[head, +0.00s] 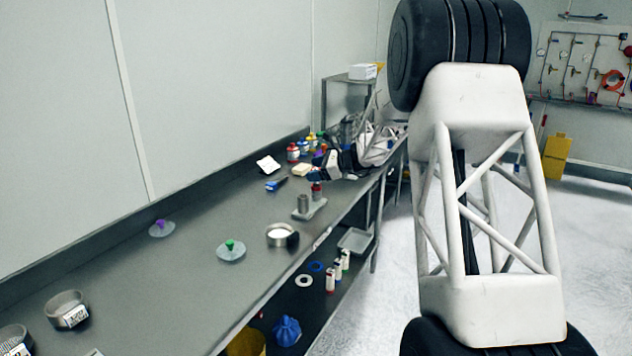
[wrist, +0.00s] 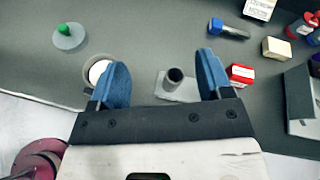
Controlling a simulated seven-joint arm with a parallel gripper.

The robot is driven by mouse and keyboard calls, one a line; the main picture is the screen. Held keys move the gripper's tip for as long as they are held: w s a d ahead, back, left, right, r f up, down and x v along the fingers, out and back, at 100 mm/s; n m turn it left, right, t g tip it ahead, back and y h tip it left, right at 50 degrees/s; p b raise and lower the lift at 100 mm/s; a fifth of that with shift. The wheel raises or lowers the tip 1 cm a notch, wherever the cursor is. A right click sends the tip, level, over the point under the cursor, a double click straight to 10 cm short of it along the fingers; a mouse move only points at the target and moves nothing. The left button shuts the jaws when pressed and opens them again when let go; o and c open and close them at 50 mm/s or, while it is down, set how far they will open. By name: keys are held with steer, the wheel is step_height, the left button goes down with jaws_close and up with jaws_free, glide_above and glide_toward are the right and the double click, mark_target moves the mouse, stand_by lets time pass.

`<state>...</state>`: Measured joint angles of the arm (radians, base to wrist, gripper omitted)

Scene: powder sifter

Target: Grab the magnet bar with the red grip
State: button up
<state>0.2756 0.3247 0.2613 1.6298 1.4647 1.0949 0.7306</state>
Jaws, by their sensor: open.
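In the wrist view the cylinder (wrist: 175,76) stands between my fingers. A red block with a white label (wrist: 241,74), likely the red grip, is just outside my right finger. The bar below it is hidden. My gripper (wrist: 162,66) has blue fingers spread wide and empty, above the stand. In the head view my gripper (head: 323,170) is over the bench, beyond the stand.
A round sieve pan (head: 281,236) and a green-knobbed lid (head: 231,250) sit left of the stand. A blue-handled tool (wrist: 230,31) and a cream block (wrist: 276,48) lie beyond my right finger. Several coloured bottles (head: 293,152) stand farther along the bench.

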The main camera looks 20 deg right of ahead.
mark_target(316, 184)
steer(key=w+d+f+m+t, duration=0.3)
steer(key=w+d+f+m, duration=0.2)
steer(key=w, duration=0.5)
steer(key=d+f, duration=0.2)
steer(key=d, duration=0.1)
steer(key=shift+w+d+f, duration=0.15)
steer(key=shift+d, duration=0.15)
steer(key=shift+a, duration=0.1)
steer(key=shift+x, duration=1.2)
steer(key=shift+w+a, duration=0.1)
steer(key=shift+w, duration=0.05)
steer(key=shift+x, duration=2.45)
